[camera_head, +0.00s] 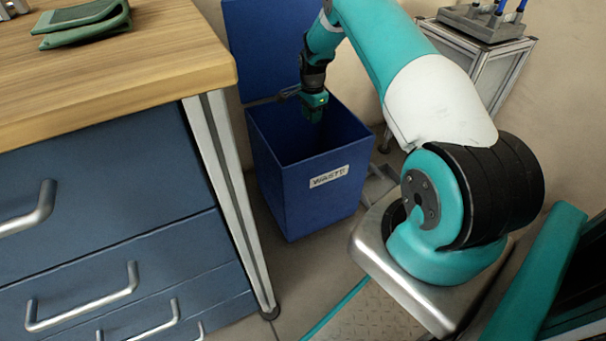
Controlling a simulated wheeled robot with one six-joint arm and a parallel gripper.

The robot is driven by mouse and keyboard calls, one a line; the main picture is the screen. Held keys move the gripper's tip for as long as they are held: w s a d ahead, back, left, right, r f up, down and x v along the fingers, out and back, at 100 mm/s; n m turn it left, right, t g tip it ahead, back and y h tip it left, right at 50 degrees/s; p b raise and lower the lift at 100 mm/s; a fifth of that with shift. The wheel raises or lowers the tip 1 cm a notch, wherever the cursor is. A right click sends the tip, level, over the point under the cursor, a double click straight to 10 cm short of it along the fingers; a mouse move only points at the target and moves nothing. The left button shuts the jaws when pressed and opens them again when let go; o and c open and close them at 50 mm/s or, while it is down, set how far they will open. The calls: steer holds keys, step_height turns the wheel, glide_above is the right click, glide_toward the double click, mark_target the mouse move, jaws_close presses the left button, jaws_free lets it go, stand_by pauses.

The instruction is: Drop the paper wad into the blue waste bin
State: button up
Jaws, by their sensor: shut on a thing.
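The blue waste bin (318,196), with a white WASTE label on its front, stands on the floor between the workbench and my arm. Its lid (255,45) is raised at the back. My gripper (314,112) points down into the bin's open top, near the back part of the opening. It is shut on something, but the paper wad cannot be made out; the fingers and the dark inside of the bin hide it. I cannot tell how deep the fingertips are below the rim.
A workbench (130,70) with a wooden top and blue drawers stands on the left, close beside the bin. A folded green cloth (85,20) lies on it. A metal stand (480,55) with a grey fixture is at the back right. The wall is close behind the bin.

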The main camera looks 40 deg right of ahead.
steer(key=shift+f, duration=0.1)
steer(key=o, duration=1)
steer(key=shift+c, duration=0.2)
step_height(320, 180, up, 17)
steer(key=p, duration=0.4)
steer(key=shift+r, duration=0.2)
